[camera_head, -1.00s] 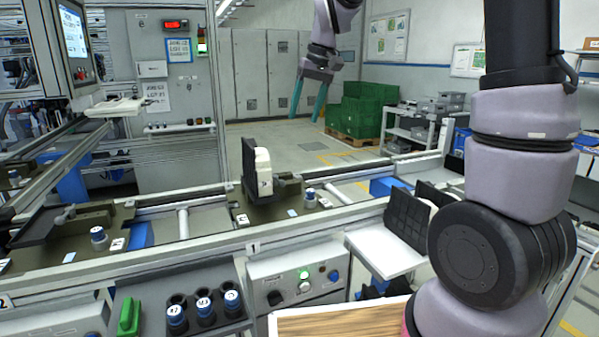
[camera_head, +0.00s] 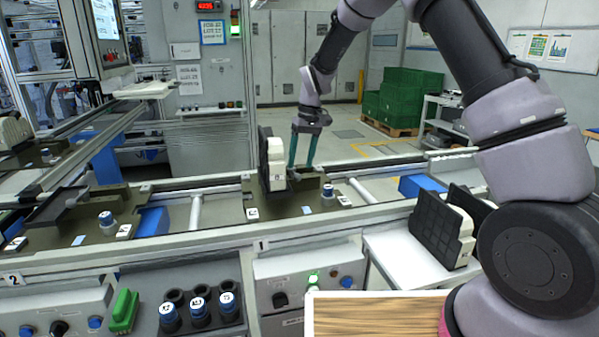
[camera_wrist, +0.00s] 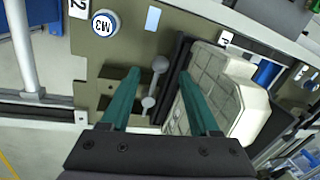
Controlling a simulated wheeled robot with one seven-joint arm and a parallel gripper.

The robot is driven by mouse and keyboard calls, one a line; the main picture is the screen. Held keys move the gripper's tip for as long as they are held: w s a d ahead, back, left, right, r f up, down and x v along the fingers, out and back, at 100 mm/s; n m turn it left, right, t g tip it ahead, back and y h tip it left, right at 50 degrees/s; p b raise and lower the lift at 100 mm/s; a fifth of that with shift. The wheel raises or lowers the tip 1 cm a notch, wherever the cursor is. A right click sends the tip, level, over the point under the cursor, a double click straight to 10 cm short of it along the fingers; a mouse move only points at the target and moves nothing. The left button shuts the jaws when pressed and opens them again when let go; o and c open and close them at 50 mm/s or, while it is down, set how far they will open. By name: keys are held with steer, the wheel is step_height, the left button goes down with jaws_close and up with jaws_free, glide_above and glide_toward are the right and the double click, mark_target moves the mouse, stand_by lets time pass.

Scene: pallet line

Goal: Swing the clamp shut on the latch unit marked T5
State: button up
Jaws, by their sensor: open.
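My gripper (camera_head: 301,165) is open, its teal fingers pointing down at the middle pallet (camera_head: 255,193), just right of an upright white part (camera_head: 276,163) with a black plate. In the wrist view, my gripper (camera_wrist: 158,75) has a small grey lever (camera_wrist: 154,84) with two round ends between its fingers. It looks like the clamp handle, but I cannot tell whether the fingers touch it. The white part (camera_wrist: 220,85) is partly behind the right finger.
A round M3 piece (camera_wrist: 105,23) sits on the pallet. Another pallet (camera_head: 88,225) is at left. A white stand (camera_head: 395,252) at right holds another white part (camera_head: 450,235) with black plates. A control box (camera_head: 310,283) and a wooden board (camera_head: 375,315) are in front.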

mark_target(293, 171)
steer(key=shift+s+a+f, duration=0.1)
steer(key=shift+a+f, duration=0.1)
steer(key=shift+f, duration=0.8)
steer(key=shift+s+a+f, duration=0.1)
steer(key=shift+a+f, duration=0.05)
steer(key=shift+f, duration=0.85)
jaws_close()
